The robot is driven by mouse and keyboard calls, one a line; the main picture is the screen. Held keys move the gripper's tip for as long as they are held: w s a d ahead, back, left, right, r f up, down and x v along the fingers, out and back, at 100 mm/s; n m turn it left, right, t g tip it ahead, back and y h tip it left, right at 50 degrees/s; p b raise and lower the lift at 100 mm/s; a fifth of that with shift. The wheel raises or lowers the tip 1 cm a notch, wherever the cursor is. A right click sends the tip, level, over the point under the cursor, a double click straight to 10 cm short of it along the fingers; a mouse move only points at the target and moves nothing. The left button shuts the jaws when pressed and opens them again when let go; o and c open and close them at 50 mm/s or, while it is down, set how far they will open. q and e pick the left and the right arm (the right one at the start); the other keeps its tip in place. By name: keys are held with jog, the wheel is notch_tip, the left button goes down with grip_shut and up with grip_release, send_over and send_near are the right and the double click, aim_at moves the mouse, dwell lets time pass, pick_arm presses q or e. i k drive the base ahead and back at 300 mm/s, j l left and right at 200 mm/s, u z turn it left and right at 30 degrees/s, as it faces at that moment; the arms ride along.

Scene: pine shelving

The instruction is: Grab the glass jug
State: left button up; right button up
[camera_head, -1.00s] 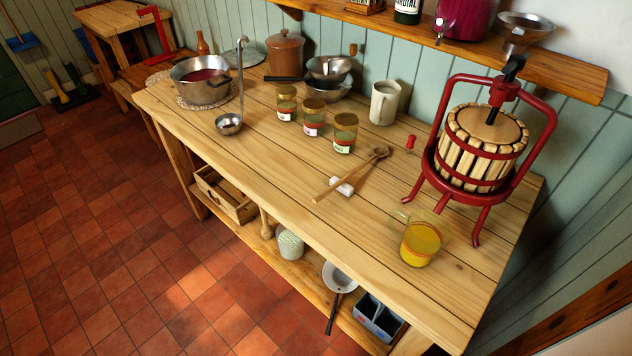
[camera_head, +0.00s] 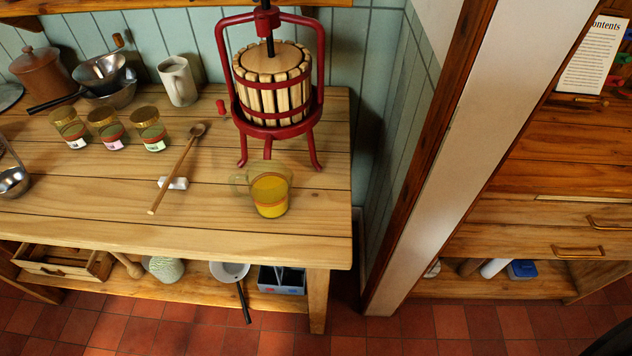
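The glass jug (camera_head: 270,192) stands upright near the right front corner of the wooden worktable (camera_head: 110,213). It is clear, holds yellow-orange liquid, and its handle points left. Neither of my grippers shows in the head view, and nothing touches the jug.
A red fruit press (camera_head: 272,85) stands just behind the jug. A wooden spoon (camera_head: 176,168) rests on a white block (camera_head: 173,183) to its left, with several lidded jars (camera_head: 107,128) beyond. A wall end (camera_head: 430,150) rises right of the table. The table front beside the jug is clear.

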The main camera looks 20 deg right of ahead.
aim_at(270, 183)
jog(key=i+j+z, duration=0.15)
jog(key=j+z, duration=0.2)
jog(key=j, duration=0.4)
jog(key=j+z, duration=0.35)
jog(key=j, duration=0.4)
jog(key=i, duration=0.05)
